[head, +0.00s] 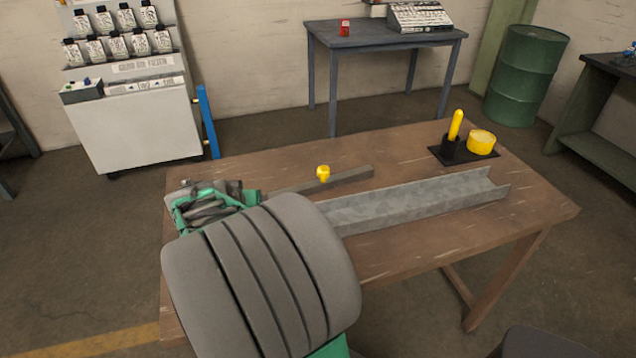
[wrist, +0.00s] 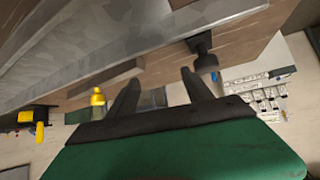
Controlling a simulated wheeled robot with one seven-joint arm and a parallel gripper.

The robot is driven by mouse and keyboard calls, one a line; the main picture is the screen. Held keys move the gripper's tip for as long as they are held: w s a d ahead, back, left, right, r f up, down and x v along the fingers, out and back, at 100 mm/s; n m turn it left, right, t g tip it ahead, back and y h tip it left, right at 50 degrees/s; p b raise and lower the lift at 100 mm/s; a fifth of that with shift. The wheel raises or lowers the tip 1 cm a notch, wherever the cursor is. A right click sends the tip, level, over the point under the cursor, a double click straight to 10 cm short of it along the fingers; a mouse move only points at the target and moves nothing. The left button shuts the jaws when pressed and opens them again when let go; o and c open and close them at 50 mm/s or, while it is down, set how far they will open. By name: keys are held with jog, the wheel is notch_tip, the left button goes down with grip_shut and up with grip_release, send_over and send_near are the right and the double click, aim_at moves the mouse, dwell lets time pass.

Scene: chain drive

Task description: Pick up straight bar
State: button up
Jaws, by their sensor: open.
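The straight bar (head: 345,181) is long, thin and dark grey-brown. It lies on the wooden table (head: 440,235) behind the metal channel, its left end close to my arm. In the wrist view, where the table appears overhead, the bar (wrist: 100,80) is left of my fingers. My gripper (wrist: 160,76) is open, with two dark fingers apart and nothing seen between them. It looks near the bar's end, but I cannot tell the exact gap. A yellow knob (head: 323,172) shows at the bar's middle; whether it is fixed to it is unclear.
A galvanized channel (head: 420,204) lies along the table in front of the bar. A black base (head: 465,152) with a yellow handle and yellow cup stands at the back right. A black fitting (wrist: 203,58) is close to my right finger. A grey table (head: 385,35) stands behind.

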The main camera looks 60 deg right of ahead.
aim_at(324, 166)
jog(key=s+d+f+m+g+h, duration=0.1)
jog(key=s+d, duration=0.2)
jog(key=d, duration=0.4)
jog(key=s+d+m+g+h+p, duration=0.1)
jog(key=s+d, duration=0.3)
jog(key=d, duration=0.4)
jog(key=s+d+f+m+g+h+p, duration=0.1)
jog(key=s+d+m+h, duration=0.1)
jog(key=d, duration=0.6)
jog(key=shift+s+f+m+h, duration=0.15)
jog(key=shift+s+m+h, duration=0.05)
jog(key=shift+s, duration=0.25)
jog(key=shift+s+f+m+h, duration=0.15)
jog(key=shift+s+m+h, duration=0.05)
jog(key=shift+s, duration=0.25)
jog(key=shift+a, duration=0.1)
grip_shut()
jog(key=shift+r, duration=0.2)
